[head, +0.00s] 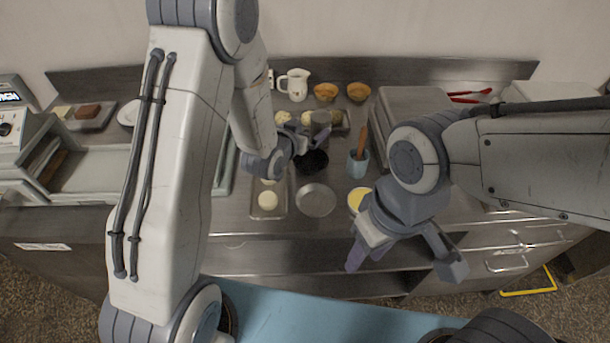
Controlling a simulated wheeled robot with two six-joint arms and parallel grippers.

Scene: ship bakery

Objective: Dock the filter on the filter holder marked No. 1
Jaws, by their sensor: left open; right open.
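I cannot make out a filter or a filter holder marked No. 1 for certain, and no "No. 1" mark is legible. My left gripper (316,142) is open over the middle of the counter, by a grey cylinder (320,121) and a dark round pan or bowl (313,163). I cannot tell whether it touches either. My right gripper (404,262) is open and empty, its fingers spread wide in front of the counter's front edge. My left arm hides part of the counter on the left.
A white jug (294,84) and two orange-brown bowls (326,92) (358,92) stand at the back. A blue cup (358,164) holds a wooden-handled tool. A round metal tin (316,200) and a dough tray (268,214) lie in front. Red-handled tongs (470,95) lie back right.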

